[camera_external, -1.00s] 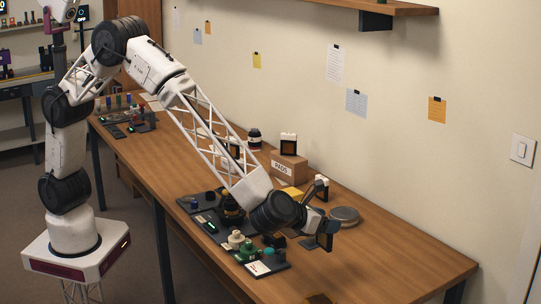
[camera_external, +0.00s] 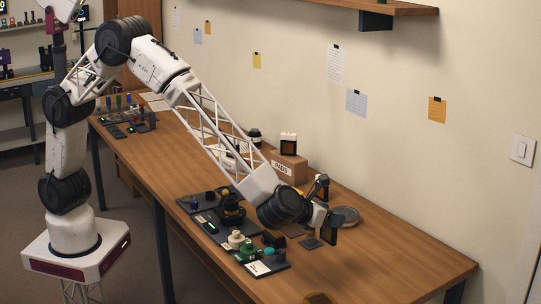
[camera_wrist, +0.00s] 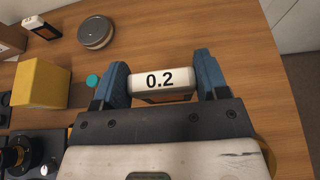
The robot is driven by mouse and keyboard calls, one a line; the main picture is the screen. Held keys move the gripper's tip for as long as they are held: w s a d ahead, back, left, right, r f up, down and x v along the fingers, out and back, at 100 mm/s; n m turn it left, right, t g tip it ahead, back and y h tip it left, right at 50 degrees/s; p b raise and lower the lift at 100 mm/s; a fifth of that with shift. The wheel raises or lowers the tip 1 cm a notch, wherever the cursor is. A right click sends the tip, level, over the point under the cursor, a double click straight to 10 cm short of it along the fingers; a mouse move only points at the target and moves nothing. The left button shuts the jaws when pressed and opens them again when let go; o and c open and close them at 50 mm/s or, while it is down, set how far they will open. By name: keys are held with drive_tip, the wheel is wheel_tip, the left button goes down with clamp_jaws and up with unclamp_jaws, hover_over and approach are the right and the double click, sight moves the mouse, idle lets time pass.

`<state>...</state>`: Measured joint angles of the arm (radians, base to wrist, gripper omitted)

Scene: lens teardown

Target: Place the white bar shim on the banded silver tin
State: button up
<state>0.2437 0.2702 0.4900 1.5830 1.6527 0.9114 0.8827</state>
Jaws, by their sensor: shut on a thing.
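The white bar shim (camera_wrist: 160,82), marked "0.2", sits crosswise between the two blue fingers of my gripper (camera_wrist: 160,88) in the wrist view. The fingers are shut on its ends and hold it above the table. The banded silver tin (camera_wrist: 97,32) is round and low, with a grey lid. It stands on the wood beyond the gripper, up and left of the shim. In the external view, the tin (camera_external: 345,215) is just right of my gripper (camera_external: 327,232). The shim cannot be made out clearly there.
A yellow block (camera_wrist: 40,88) and a teal round piece (camera_wrist: 92,80) are left of the gripper in the wrist view. A cardboard box (camera_external: 288,168) stands behind the arm. Dark trays with parts (camera_external: 262,266) lie at the front. The table's right end is clear.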

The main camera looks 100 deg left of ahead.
drive_tip(key=w+a+r+n+g+y, duration=0.1)
drive_tip(key=a+n+g, duration=0.1)
drive_tip(key=a, duration=1.3)
drive_tip(key=w+a+r+n+g+y, duration=0.1)
drive_tip(key=a+r+n+g+y, duration=0.1)
drive_tip(key=a, duration=1.4)
drive_tip(key=shift+r+n+g, duration=0.25)
drive_tip(key=shift+n+g, duration=0.15)
wheel_tip(320, 180, down, 6)
drive_tip(key=shift+f, duration=0.15)
drive_tip(key=shift+f, duration=1.85)
drive_tip(key=shift+f, duration=0.1)
